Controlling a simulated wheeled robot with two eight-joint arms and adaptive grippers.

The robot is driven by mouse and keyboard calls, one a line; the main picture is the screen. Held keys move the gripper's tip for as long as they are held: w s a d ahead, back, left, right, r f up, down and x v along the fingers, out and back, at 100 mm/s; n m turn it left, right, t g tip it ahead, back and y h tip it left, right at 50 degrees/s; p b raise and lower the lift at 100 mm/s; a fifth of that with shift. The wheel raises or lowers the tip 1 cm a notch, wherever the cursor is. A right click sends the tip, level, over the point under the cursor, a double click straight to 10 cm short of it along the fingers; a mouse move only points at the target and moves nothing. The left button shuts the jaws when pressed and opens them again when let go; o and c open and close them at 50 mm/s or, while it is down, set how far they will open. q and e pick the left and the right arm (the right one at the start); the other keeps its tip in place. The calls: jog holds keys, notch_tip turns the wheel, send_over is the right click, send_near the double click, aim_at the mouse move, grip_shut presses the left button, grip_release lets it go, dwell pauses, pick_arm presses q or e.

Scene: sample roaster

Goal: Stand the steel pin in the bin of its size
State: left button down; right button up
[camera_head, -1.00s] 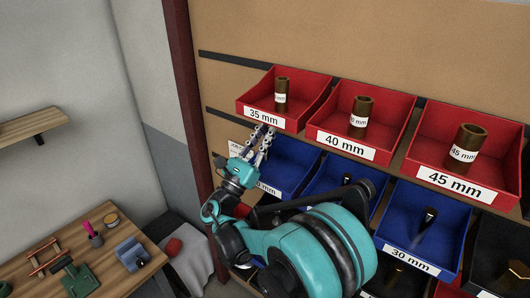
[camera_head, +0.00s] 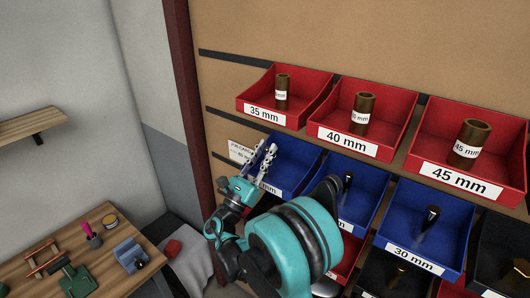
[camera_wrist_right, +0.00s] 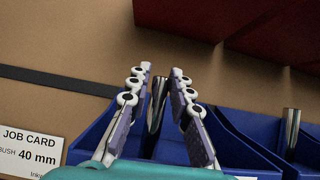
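My right gripper (camera_head: 265,158) is at the left-most blue bin (camera_head: 301,165), whose label shows only partly behind it. In the right wrist view its fingers (camera_wrist_right: 160,74) are apart, with a shiny steel pin (camera_wrist_right: 156,108) upright between them in the picture. I see no finger touching that pin; its foot is hidden low in the blue bin. Another steel pin (camera_wrist_right: 292,128) stands in the neighbouring blue bin. In the head view, dark shiny pins stand in the middle blue bin (camera_head: 347,182) and the 30 mm blue bin (camera_head: 430,217). My left gripper is not in view.
Red bins above, marked 35 mm (camera_head: 264,115), 40 mm (camera_head: 341,145) and 45 mm (camera_head: 452,181), hold brown bushes. Black bins (camera_head: 385,274) lie below. A job card (camera_wrist_right: 28,146) reading 40 mm is on the back board. A wooden bench (camera_head: 105,220) with tools stands left.

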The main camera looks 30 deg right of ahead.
jog(key=shift+o, duration=0.6)
jog(key=shift+r, duration=0.25)
jog(key=b+v, duration=0.1)
jog(key=v, duration=1.1)
jog(key=shift+s, duration=0.1)
jog(key=shift+a, duration=0.1)
